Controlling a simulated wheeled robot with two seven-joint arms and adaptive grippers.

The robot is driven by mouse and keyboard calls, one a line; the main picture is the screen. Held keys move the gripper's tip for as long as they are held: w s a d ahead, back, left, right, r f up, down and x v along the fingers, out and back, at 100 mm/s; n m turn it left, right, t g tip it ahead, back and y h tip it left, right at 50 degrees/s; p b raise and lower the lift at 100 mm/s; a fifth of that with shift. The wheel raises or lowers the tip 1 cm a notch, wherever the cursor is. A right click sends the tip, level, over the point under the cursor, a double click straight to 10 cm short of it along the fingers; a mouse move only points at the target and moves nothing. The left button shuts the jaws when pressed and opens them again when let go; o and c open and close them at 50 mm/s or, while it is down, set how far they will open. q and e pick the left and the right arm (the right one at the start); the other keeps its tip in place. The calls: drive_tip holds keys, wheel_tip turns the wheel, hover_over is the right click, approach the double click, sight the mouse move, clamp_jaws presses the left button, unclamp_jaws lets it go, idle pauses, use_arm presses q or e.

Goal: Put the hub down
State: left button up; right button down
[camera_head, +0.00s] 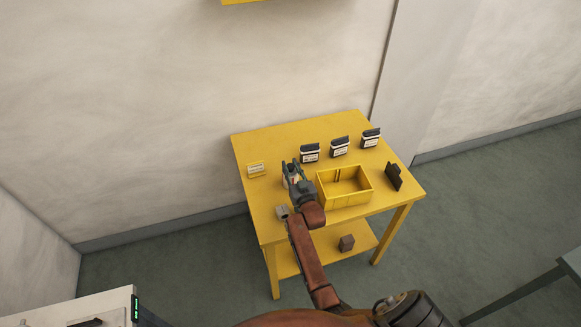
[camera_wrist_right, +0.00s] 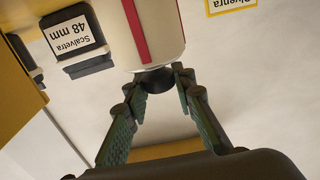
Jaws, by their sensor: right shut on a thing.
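My right gripper (camera_head: 291,168) is over the left half of the yellow table (camera_head: 262,203), left of the yellow bin. In the right wrist view its fingertips (camera_wrist_right: 154,78) are shut on the dark round end of a pale body with a red stripe (camera_wrist_right: 155,30); I take this to be the hub. In the head view the gripper mostly hides it, with only a pale bit showing beside the fingers. I cannot tell whether it touches the table. My left gripper is not in view.
Several dark blocks with white labels (camera_head: 339,147) stand along the back; one reads "Scalvetra 48 mm" (camera_wrist_right: 79,37). A yellow open bin (camera_head: 345,205), a dark stand (camera_head: 394,177), a small grey piece (camera_head: 282,211) and a yellow-edged label (camera_head: 257,169) are also on the table.

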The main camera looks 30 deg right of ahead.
drive_tip(key=shift+r, duration=0.1)
drive_tip(key=c, duration=2.1)
unclamp_jaws()
drive_tip(key=o, duration=0.5)
drive_tip(key=shift+r, duration=0.15)
drive_tip(key=shift+p+v, duration=3.55)
drive_tip(key=shift+v, duration=2.5)
drive_tip(key=shift+a, duration=0.1)
